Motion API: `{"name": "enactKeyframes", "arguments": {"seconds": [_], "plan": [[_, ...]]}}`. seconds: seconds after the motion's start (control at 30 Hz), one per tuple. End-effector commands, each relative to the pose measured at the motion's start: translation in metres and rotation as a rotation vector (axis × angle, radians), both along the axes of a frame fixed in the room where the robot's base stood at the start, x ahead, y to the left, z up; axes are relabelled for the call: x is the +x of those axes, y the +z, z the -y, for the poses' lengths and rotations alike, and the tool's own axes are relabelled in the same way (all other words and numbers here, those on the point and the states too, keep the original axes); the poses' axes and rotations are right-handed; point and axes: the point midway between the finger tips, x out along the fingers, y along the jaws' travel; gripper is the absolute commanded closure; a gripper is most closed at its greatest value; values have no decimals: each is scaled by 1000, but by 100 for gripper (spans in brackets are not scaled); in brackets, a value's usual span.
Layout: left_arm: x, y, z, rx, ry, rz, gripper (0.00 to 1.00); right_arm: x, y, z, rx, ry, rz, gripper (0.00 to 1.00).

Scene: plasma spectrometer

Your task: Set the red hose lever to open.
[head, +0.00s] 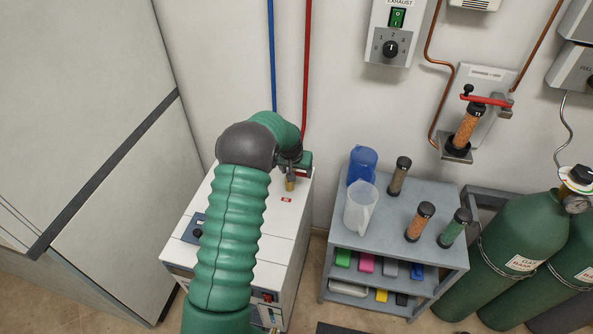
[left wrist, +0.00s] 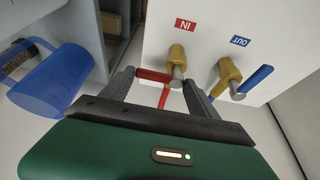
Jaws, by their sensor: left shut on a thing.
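The red hose lever (left wrist: 152,75) sits on a brass valve (left wrist: 176,58) below a red IN label (left wrist: 185,25) on the white machine (left wrist: 220,15). My left gripper (left wrist: 160,82) has one finger on each side of the lever, which spans the gap, and is shut on it. A blue lever (left wrist: 254,82) on a second brass valve (left wrist: 228,75) is just right of the gripper. My right gripper is not in view.
Red (head: 307,70) and blue (head: 272,60) hoses run down the wall behind the machine. A grey cart (head: 395,262) with a blue jug (head: 362,163), a clear jug (head: 360,210) and several tubes stands to the right. Green gas cylinders (head: 505,245) stand farther right.

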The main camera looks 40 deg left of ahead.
Motion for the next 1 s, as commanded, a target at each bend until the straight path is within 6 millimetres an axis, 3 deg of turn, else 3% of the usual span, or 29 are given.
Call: {"name": "enactKeyframes", "arguments": {"seconds": [0.37,1.0], "plan": [[-5,2,0,-5,-158,1,71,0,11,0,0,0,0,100],[-20,1,-5,-4,-750,4,71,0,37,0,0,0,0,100]]}}
